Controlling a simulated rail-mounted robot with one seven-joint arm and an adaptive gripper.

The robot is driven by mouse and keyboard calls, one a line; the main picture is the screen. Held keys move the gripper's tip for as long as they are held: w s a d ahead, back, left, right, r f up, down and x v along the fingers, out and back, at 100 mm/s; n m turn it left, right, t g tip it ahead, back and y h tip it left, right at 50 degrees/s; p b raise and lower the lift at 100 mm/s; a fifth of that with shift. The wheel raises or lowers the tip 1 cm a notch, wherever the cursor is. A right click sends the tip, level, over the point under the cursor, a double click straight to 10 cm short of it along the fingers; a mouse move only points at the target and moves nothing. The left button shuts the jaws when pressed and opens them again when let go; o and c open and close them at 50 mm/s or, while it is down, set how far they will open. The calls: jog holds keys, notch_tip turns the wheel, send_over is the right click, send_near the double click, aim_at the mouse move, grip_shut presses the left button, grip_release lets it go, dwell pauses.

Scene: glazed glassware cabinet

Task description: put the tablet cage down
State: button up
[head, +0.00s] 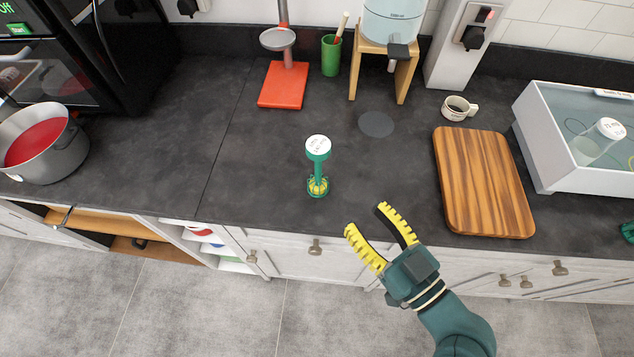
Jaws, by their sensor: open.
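The tablet cage (318,170) stands upright on the dark countertop near its front edge. It has a green stem, a white round label on top and a green and yellow basket at the bottom. My gripper (364,216) is open and empty, with yellow ribbed fingers. It is to the right of and nearer than the cage, by the counter's front edge, and apart from it.
A wooden board (484,182) lies to the right, with a small cup (459,108) behind it and a white tub (545,150) beyond. A red stand (284,86), green holder (331,56) and wooden dispenser stand (404,78) are at the back. A pot (72,160) is far left. Counter around the cage is clear.

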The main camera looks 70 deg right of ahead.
jog(key=p, duration=0.6)
send_near(318, 159)
jog(key=w+d+f, duration=0.2)
jog(key=w+d, duration=0.2)
jog(key=x, duration=0.2)
jog(key=f+x, duration=0.1)
jog(key=x, duration=0.3)
jog(key=shift+d+f+p, duration=0.2)
jog(key=shift+d+p, duration=0.1)
jog(key=shift+d, duration=0.1)
jog(key=shift+s, duration=0.1)
grip_shut()
